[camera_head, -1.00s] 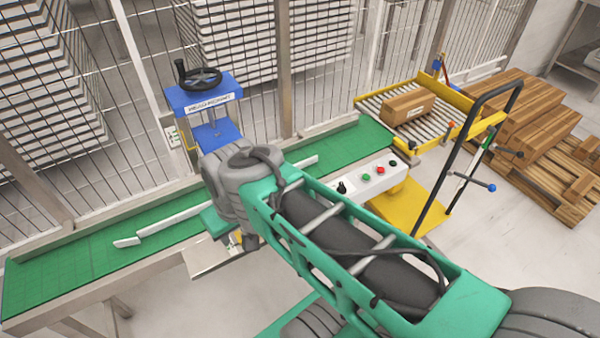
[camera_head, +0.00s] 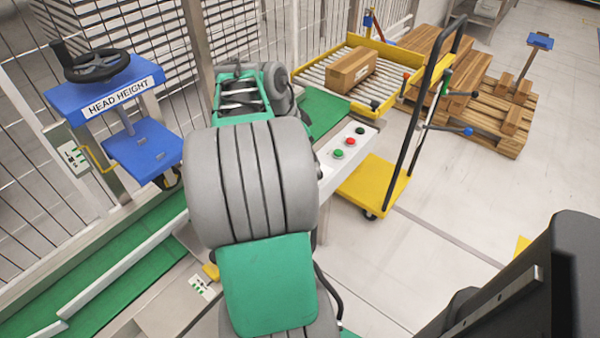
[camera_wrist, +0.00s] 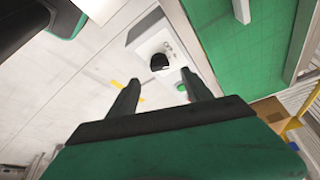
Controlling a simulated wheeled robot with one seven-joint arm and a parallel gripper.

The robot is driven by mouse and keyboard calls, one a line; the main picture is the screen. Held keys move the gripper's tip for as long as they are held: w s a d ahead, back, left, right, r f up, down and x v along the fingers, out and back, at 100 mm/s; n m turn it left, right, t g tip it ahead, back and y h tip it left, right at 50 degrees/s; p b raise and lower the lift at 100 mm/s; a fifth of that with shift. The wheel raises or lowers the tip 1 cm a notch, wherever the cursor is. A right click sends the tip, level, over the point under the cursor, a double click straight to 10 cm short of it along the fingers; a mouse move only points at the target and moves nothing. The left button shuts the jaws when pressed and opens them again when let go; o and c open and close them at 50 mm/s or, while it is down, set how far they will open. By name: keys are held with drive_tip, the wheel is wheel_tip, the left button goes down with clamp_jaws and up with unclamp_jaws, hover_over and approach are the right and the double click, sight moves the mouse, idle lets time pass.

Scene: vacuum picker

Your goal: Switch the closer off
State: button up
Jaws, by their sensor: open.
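A white control box (camera_head: 330,172) stands beside the green conveyor in the head view, with a green button (camera_head: 338,154), a red button (camera_head: 350,141) and a black button (camera_head: 360,130) in a row. In the wrist view the box (camera_wrist: 143,44) carries a black knob (camera_wrist: 160,62) and a green button (camera_wrist: 181,88). My gripper (camera_wrist: 160,77) is open and empty, its fingers pointing toward the box. The knob shows between the fingertips; whether they touch anything I cannot tell. My arm hides the gripper and the knob in the head view.
A blue head-height unit with a black handwheel (camera_head: 96,66) stands at left over the green conveyor (camera_head: 110,262). A yellow trolley (camera_head: 372,188) is right of the box. A carton (camera_head: 350,70) lies on rollers behind.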

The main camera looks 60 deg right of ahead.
drive_tip(key=b+x, duration=0.1)
drive_tip(key=x, duration=0.6)
drive_tip(key=shift+s, duration=0.1)
drive_tip(key=shift+c, duration=0.4)
clamp_jaws()
